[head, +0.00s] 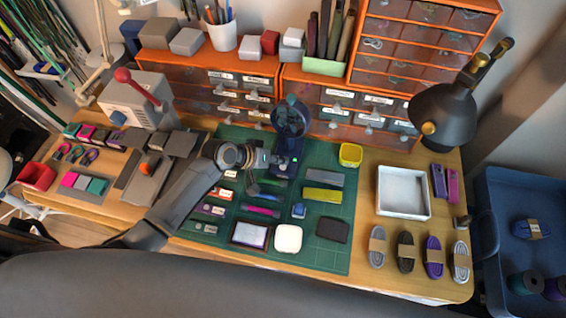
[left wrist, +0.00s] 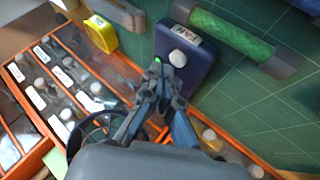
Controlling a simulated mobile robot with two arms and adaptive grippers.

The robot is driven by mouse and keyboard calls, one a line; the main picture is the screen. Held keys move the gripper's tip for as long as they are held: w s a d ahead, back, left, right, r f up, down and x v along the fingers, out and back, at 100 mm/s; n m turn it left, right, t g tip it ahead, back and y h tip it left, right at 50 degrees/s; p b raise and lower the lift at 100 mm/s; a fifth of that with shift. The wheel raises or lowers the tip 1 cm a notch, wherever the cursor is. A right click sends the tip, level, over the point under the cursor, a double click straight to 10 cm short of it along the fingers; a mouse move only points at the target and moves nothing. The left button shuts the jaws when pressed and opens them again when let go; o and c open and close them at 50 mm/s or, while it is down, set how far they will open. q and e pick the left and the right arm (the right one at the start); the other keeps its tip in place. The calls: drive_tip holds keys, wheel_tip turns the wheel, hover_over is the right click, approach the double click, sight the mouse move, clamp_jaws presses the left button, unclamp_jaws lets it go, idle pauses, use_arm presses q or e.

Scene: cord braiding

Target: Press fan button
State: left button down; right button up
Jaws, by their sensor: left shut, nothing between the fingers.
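The dark blue desk fan (head: 291,117) stands at the back of the green cutting mat. Its base (head: 286,168) is partly behind my left gripper (head: 276,160), which reaches in from the left. In the left wrist view the fan base (left wrist: 203,66) carries a FAN label, a white round button (left wrist: 178,57) and a lit green light (left wrist: 157,60). My left gripper (left wrist: 167,82) is shut and empty, with its fingertips right beside the button and light. I cannot tell whether they touch. The fan's round cage (left wrist: 90,130) is partly hidden behind the gripper.
Orange drawer cabinets (head: 208,82) stand behind the fan. A yellow container (head: 350,155) sits right of the fan. A green bar (left wrist: 232,36) lies near the base. A white tray (head: 403,192) and a black lamp (head: 444,116) stand at right.

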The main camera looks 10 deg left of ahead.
sight(280, 167)
use_arm(q)
drive_tip(key=shift+r, duration=0.15)
wheel_tip(280, 167, up, 5)
drive_tip(key=p, duration=0.5)
idle(0.4)
